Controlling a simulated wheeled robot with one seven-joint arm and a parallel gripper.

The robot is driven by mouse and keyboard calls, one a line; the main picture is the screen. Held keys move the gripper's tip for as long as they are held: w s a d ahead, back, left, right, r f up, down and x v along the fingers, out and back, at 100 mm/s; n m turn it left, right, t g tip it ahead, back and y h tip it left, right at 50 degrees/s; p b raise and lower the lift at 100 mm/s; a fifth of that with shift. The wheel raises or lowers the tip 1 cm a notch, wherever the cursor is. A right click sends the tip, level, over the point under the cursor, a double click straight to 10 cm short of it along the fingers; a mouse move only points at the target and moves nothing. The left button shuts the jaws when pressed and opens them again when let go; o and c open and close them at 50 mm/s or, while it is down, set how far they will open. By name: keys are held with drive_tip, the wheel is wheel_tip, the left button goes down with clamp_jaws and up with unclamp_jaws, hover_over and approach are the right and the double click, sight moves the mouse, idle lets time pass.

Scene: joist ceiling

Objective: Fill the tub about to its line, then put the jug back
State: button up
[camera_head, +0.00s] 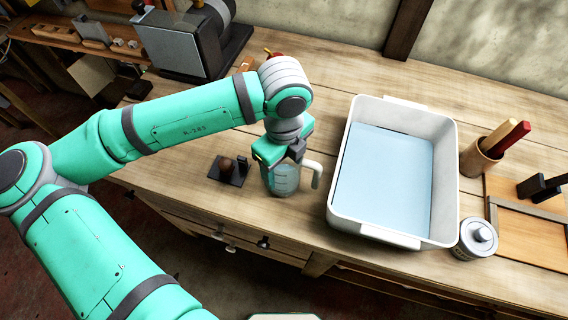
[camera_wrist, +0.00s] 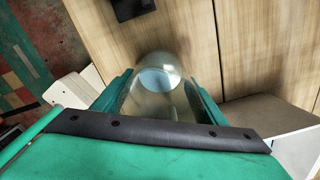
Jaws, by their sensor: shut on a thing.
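A clear jug (camera_head: 281,181) with a pale handle and markings stands upright, left of the tub in the head view. My gripper (camera_head: 282,158) is shut on it from above. In the wrist view the jug (camera_wrist: 158,98) sits between the two green fingers of my gripper (camera_wrist: 160,85), with pale blue water low inside. Whether its base touches the bench cannot be told. The white rectangular tub (camera_head: 336,190) is on the bench to the right, with a broad sheet of light blue water in it.
A small dark stand with a brown knob (camera_head: 226,165) is left of the jug. A cup with two handled tools (camera_head: 480,160), a lidded tin (camera_head: 477,238) and a wooden board (camera_head: 530,230) are right of the tub. A grey machine (camera_head: 185,45) stands at the back left.

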drive_tip(key=shift+f, duration=0.55)
idle(0.4)
drive_tip(key=o, duration=1.9)
drive_tip(key=shift+a, duration=0.1)
drive_tip(key=shift+s, duration=0.1)
wheel_tip(320, 180, up, 11)
drive_tip(key=shift+f, duration=0.1)
drive_tip(key=shift+a, duration=0.1)
